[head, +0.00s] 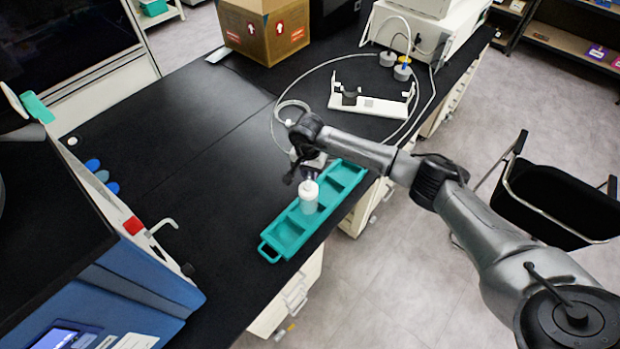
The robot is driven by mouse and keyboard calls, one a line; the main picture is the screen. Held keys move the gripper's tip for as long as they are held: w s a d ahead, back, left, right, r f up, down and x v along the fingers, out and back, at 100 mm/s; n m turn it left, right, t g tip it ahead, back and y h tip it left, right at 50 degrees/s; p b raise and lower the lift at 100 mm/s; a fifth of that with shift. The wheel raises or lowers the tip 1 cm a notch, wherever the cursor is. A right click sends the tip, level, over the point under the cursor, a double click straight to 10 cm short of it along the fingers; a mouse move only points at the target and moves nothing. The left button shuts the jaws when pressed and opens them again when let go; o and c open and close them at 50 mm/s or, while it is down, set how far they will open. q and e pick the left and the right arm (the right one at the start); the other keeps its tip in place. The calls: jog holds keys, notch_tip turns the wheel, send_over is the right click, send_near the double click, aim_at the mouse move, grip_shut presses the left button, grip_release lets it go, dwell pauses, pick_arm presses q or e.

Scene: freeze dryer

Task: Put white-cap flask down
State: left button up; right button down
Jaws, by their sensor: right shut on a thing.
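A white-cap flask (308,198) is at the teal tray (283,238), over one of its middle compartments. The flask looks upright; I cannot tell whether its base touches the tray floor. My right gripper (309,172) comes in from the right and is shut on the flask near its cap. The gripper partly hides the far side of the flask and the tray behind it. My left gripper is not in view.
The tray lies along the right edge of the black bench (200,150). A white holder (370,104) and looped tubing lie beyond it. A cardboard box (262,32) stands at the back. A blue machine (150,275) is at lower left. The bench left of the tray is clear.

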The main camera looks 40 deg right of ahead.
jog(key=shift+f+p, duration=0.3)
jog(key=shift+f, duration=1.65)
jog(key=shift+f, duration=0.2)
jog(key=c, duration=1.1)
grip_release()
jog(key=shift+o, duration=0.2)
jog(key=shift+r, duration=0.1)
jog(key=shift+r, duration=0.2)
jog(key=r, duration=0.4)
jog(key=r+b, duration=0.1)
jog(key=r, duration=0.6)
jog(key=shift+w+a+r, duration=0.15)
jog(key=shift+w+r, duration=0.15)
jog(key=shift+r, duration=0.1)
